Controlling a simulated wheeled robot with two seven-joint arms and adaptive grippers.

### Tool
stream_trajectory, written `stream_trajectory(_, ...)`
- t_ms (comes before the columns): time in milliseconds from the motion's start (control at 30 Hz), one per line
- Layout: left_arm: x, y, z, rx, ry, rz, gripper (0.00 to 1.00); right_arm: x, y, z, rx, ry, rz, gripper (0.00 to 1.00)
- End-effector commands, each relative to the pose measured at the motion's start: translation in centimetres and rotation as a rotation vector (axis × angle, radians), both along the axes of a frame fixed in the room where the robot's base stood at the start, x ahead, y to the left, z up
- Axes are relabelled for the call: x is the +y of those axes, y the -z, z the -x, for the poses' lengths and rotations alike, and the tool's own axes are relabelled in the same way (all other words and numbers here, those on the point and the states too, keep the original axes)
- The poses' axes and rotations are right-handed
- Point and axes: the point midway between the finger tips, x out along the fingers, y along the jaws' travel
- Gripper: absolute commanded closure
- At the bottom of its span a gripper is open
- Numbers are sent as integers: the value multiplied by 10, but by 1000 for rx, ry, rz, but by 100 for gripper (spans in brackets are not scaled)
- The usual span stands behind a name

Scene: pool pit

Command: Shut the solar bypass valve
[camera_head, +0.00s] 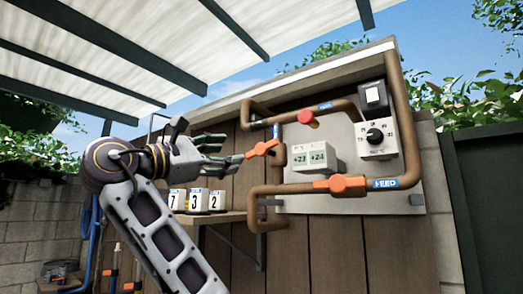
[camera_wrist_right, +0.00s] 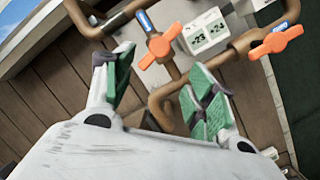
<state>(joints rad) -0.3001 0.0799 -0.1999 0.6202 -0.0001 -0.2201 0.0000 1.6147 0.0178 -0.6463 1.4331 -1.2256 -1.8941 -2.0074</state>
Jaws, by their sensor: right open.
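An orange valve handle (camera_head: 262,148) sits on a short upright copper pipe at the board's left; it points out toward my gripper, across the pipe. Its blue label (camera_head: 276,131) is too small to read. In the right wrist view this handle (camera_wrist_right: 160,47) lies beyond and between the fingertips. A second orange handle (camera_head: 340,185) lies along the lower pipe, beside a blue FEED label (camera_head: 385,183). My right gripper (camera_head: 225,152) is open and empty, left of the first handle, with a small gap. The green-padded fingers (camera_wrist_right: 160,88) are spread. My left gripper is out of view.
A white display (camera_head: 313,157), a red knob (camera_head: 307,118), a dial box (camera_head: 377,137) and a black switch (camera_head: 374,96) are on the board. Numbered white blocks (camera_head: 197,200) stand on a shelf below my gripper. Copper pipes (camera_head: 265,220) jut out around the handles.

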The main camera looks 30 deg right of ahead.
Motion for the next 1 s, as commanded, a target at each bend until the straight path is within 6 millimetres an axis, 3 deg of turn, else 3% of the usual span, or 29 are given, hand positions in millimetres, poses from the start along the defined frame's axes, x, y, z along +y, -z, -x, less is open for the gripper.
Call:
stream_trajectory(267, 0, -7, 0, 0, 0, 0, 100, -19, -6, -5, 1, 1, -1, 44)
stream_trajectory(1000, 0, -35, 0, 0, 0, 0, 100, -108, -31, -28, 1, 2, -1, 44)
